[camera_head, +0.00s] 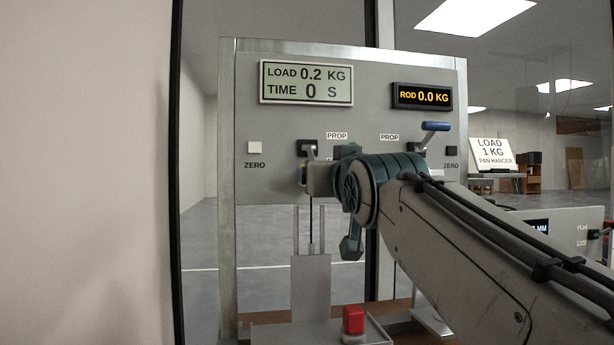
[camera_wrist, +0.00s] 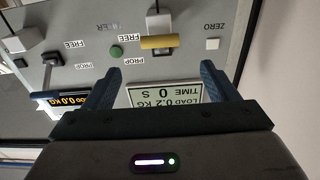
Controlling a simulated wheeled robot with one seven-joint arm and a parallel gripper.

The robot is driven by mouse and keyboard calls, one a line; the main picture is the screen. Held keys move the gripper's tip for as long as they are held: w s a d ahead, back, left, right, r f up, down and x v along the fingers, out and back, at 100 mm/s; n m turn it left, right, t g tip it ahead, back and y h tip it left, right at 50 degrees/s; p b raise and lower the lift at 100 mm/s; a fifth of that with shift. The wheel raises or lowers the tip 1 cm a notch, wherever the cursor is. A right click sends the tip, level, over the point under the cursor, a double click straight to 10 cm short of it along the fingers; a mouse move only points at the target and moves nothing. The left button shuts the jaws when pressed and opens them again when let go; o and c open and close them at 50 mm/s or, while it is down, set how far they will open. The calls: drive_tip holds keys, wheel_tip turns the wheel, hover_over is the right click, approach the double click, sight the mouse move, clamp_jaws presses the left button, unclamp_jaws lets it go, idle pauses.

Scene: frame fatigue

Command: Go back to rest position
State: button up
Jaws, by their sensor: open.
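My gripper (camera_wrist: 163,68) is open and empty in the wrist view, its two dark blue fingers spread apart. It faces the grey test panel (camera_head: 270,125), and the wrist picture shows the panel upside down. A lever with a yellow handle (camera_wrist: 160,42) lies beyond the gap between the fingertips; I see no grip on it. In the head view my arm reaches in from the lower right and ends in front of the left lever (camera_head: 308,148). My fingertips cannot be made out there.
The load display (camera_head: 306,82) reads 0.2 KG, time 0 S; the rod display (camera_head: 422,96) reads 0.0 KG. A blue-handled lever (camera_head: 436,127) stands right of my wrist. A red block (camera_head: 353,320) sits below. Floor shows open behind the frame.

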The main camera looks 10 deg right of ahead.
drive_tip(key=shift+a+p, duration=0.1)
drive_tip(key=shift+p, duration=0.35)
drive_tip(key=s+f+g+p, duration=0.4)
drive_tip(key=f+g+p, duration=0.5)
drive_tip(key=p, duration=1)
drive_tip(key=s+f+g+p, duration=0.2)
drive_tip(key=s+g+p, duration=0.1)
drive_tip(key=s+p, duration=0.4)
drive_tip(key=s+f+g+p, duration=0.3)
drive_tip(key=s+p, duration=0.4)
drive_tip(key=s, duration=0.1)
drive_tip(key=shift+s+f+g, duration=0.3)
drive_tip(key=shift+g, duration=0.1)
